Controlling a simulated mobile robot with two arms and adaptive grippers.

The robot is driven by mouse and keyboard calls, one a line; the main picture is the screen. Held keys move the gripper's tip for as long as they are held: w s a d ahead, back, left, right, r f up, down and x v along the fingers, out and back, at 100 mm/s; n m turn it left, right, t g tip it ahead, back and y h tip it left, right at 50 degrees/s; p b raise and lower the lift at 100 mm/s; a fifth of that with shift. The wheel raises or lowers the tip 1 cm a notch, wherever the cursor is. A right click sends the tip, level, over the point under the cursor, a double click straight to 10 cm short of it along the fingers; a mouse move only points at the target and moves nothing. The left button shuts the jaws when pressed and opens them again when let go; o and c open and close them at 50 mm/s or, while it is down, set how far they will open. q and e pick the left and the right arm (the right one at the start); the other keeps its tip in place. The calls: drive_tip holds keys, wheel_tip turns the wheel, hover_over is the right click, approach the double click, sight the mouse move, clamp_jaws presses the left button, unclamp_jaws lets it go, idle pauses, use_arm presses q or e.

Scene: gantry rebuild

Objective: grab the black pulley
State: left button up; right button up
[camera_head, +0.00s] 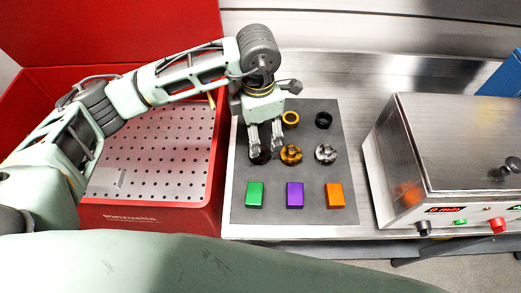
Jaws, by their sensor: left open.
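A dark round part that looks like the black pulley (259,158) lies on the dark grey mat (240,215), at the left end of the middle row. My left gripper (266,147) points down over it and partly hides it. The gripper's two fingers are apart, with nothing seen held between them. I cannot tell how high the fingertips are above the pulley. My right gripper does not show.
A gold pulley (290,154) and a silver one (326,154) lie right of the gripper. Behind are a gold ring (290,118) and a black ring (323,120). In front are green (255,195), purple (295,195) and orange (335,195) blocks. A metal machine (450,150) stands right, a red box (150,217) left.

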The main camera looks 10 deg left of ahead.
sight(264, 156)
use_arm(q)
drive_tip(key=shift+s+f+p, duration=0.3)
drive_tip(key=shift+f+p, duration=0.15)
drive_tip(key=shift+f, duration=0.3)
wheel_tip(264, 156, down, 4)
drive_tip(key=shift+w+f+p, duration=0.1)
drive_tip(key=shift+f+p, duration=0.15)
drive_tip(key=shift+p, duration=0.9)
drive_tip(key=shift+f, duration=0.3)
drive_tip(key=shift+c, duration=0.5)
drive_tip(key=shift+r, duration=0.1)
drive_tip(key=c, duration=1.3)
